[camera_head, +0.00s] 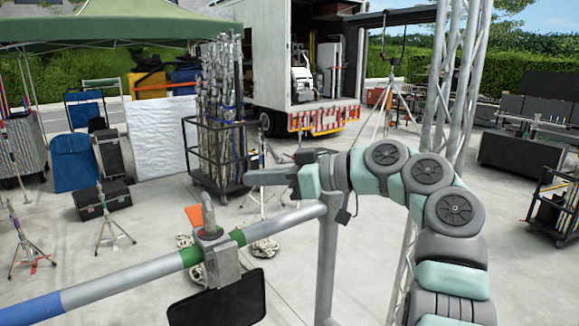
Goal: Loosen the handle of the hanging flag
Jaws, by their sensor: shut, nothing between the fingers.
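A horizontal pipe (130,272) with blue and green bands runs from the lower left to a vertical post. A grey metal clamp (222,262) sits around the pipe at the green band. A black flag (222,303) hangs below the clamp; its lower part is cut off by the picture edge. A grey upright handle (208,213) stands on top of the clamp, with an orange piece (193,215) beside it. My gripper (250,178) is shut and empty. It points left, above and to the right of the handle, apart from it in the picture.
The vertical post (328,265) stands just below my wrist. A truss (455,95) rises behind my arm. A cart of stands (222,120), a truck (270,65) and a black case (103,199) are farther back. The air left of my gripper looks clear.

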